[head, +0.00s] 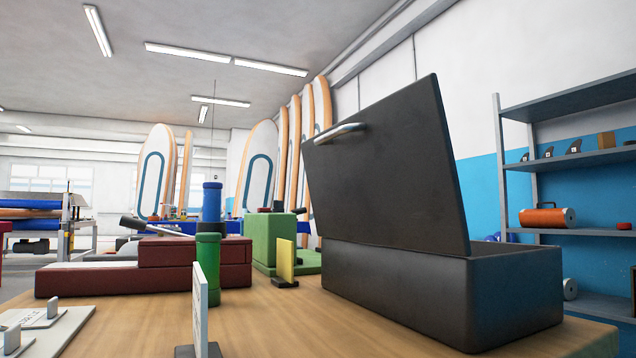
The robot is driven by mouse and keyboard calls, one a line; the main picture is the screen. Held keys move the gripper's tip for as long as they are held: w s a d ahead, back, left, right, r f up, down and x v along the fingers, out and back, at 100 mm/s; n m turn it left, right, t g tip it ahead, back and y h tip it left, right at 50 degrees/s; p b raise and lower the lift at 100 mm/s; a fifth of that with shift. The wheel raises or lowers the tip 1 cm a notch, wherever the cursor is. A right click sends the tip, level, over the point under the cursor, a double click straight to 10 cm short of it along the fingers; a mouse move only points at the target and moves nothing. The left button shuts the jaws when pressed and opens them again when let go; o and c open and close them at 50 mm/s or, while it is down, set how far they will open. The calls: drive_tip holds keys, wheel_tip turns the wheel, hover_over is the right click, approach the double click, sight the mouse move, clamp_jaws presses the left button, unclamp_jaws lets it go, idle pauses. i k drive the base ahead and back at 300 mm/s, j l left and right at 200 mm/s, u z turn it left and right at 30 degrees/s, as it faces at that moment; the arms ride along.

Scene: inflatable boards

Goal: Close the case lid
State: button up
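A dark grey case (450,285) stands on the right part of the wooden table. Its lid (390,170) is raised and leans back a little past upright, toward the left of the picture. A silver bar handle (340,132) sits near the lid's upper left edge. The inside of the case is hidden by its walls and the lid. My gripper does not show in the head view.
Left of the case on the table (270,325) are a green cylinder (207,262), a yellow upright plate (286,262), a green block (275,238) and dark red blocks (150,260). Grey shelves (570,170) stand behind at right. Bare tabletop lies in front of the case.

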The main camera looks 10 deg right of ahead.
sight(386, 174)
drive_tip(key=k+j, duration=0.1)
drive_tip(key=j, duration=0.25)
drive_tip(key=j+z, duration=0.1)
drive_tip(key=j, duration=0.2)
drive_tip(key=k+j, duration=0.15)
drive_tip(key=j, duration=0.2)
drive_tip(key=k+j, duration=0.1)
drive_tip(key=j, duration=0.2)
drive_tip(key=z, duration=0.05)
